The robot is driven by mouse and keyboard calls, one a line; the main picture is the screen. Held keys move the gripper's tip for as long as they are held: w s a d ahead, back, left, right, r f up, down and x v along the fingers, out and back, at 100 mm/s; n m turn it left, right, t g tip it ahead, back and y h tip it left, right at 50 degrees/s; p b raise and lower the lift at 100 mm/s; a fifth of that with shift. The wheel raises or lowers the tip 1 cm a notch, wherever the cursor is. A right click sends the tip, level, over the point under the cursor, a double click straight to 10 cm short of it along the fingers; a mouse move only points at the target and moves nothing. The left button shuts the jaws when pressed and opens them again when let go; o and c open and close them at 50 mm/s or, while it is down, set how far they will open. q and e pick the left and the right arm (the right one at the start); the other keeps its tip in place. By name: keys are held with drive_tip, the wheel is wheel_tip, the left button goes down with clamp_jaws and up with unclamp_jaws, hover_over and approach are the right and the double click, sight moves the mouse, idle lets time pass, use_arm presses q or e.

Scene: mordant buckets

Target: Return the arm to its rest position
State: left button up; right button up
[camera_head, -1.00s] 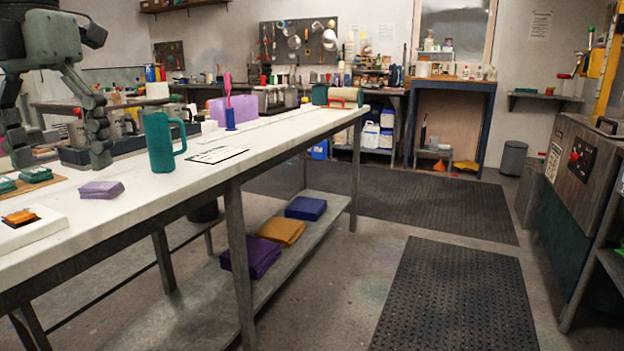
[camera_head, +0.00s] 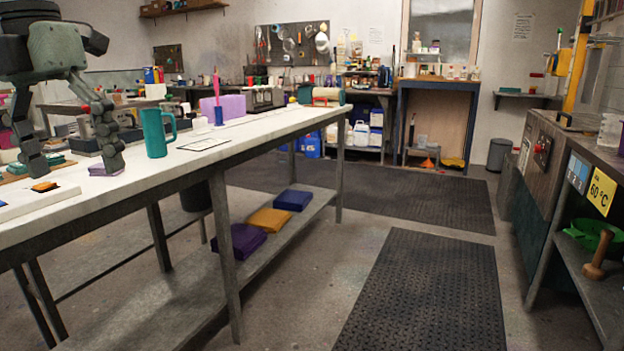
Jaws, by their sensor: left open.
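My left gripper (camera_head: 74,172) comes in at the upper left, its two dark jointed fingers spread wide and pointing down over the white worktop (camera_head: 255,130). Nothing shows held between the fingers. The right fingertip is in front of a lilac folded cloth (camera_head: 101,171) and partly hides it; I cannot tell if they touch. A teal mug (camera_head: 155,134) stands upright to the right of the gripper, apart from it. My right gripper is out of view.
Purple, mustard and blue folded cloths (camera_head: 293,200) lie on the lower shelf. The floor mat (camera_head: 425,290) is clear. A counter with a 60 °C sign (camera_head: 601,192) stands at right.

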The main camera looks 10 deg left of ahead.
use_arm(q)
drive_tip(key=w+d+f+n+t+h, duration=0.2)
drive_tip(key=w+f+n+t+h, duration=0.4)
drive_tip(key=w+f+t+h, duration=0.55)
drive_tip(key=w+a+f+n+t+y, duration=0.1)
drive_tip(key=a+f+n+y, duration=0.2)
drive_tip(key=f+n+y, duration=0.4)
drive_tip(key=w+a+f+n+t+y, duration=0.1)
drive_tip(key=a+f+n+y, duration=0.1)
drive_tip(key=a+f+n, duration=0.5)
drive_tip(key=f+n+t+y, duration=0.1)
drive_tip(key=f+n+y, duration=0.4)
drive_tip(key=f, duration=0.6)
drive_tip(key=s+d+f+n+g+y, duration=0.1)
drive_tip(key=s+d+f+n+g, duration=0.25)
drive_tip(key=s+f, duration=0.45)
drive_tip(key=s+d+f+n+g+y, duration=0.1)
drive_tip(key=s+d+f+n+g, duration=0.4)
drive_tip(key=f, duration=0.6)
drive_tip(key=s+d+f+g+h, duration=0.2)
drive_tip(key=s+d+f, duration=0.3)
drive_tip(key=s, duration=0.5)
drive_tip(key=shift+d+f+g+p, duration=0.2)
drive_tip(key=shift+d+g+p, duration=0.15)
drive_tip(key=shift+d+g, duration=0.25)
use_arm(e)
drive_tip(key=shift+w+a+f, duration=0.35)
drive_tip(key=shift+w+f, duration=0.15)
drive_tip(key=shift+f, duration=0.2)
